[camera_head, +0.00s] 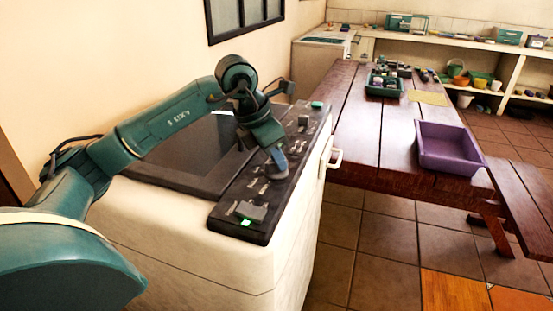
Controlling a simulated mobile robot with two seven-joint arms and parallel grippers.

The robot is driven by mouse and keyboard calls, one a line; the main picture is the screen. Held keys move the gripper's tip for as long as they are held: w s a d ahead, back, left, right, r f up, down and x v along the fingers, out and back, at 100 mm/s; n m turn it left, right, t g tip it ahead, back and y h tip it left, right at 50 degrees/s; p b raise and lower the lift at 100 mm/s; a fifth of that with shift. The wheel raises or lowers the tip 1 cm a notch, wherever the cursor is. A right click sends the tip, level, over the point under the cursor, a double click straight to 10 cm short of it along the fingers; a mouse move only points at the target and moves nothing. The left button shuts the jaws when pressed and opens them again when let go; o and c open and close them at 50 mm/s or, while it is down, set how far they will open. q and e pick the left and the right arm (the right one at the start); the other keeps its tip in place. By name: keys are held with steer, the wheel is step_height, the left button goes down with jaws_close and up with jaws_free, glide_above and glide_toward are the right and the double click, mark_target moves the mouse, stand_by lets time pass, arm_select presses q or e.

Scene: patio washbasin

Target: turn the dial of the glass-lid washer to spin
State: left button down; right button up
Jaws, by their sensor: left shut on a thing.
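The glass-lid washer (290,255) is a white machine with a dark glass lid (205,140) and a black control panel (232,196) along its right side. My left gripper (277,165) comes down onto the middle of the panel and is shut on the dial there. The fingers hide most of that dial, and I cannot read its setting. A grey knob with a lit green mark (252,212) sits at the near end of the panel. Another grey knob (303,122) and a green button (317,105) are towards the far end. My right gripper is not in view.
A white handle (335,158) sticks out from the washer's right side. A wooden table (350,120) stands close by, with a purple tray (448,150) and a green crate (384,86). Shelves with pots line the back. The tiled floor in front is clear.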

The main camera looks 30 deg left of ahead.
arm_select(q)
steer(key=m+h, duration=0.1)
steer(key=m, duration=0.1)
steer(key=shift+m+g, duration=0.3)
steer(key=shift+m, duration=0.1)
steer(key=m, duration=0.2)
steer(key=shift+m+g+h, duration=0.3)
steer(key=shift+g+h, duration=0.1)
steer(key=shift+m+g+p, duration=0.4)
steer(key=shift+m+g, duration=0.2)
steer(key=shift+m, duration=1.3)
steer(key=c, duration=1.4)
jaws_free()
steer(key=shift+c, duration=0.2)
steer(key=shift+a+r, duration=0.1)
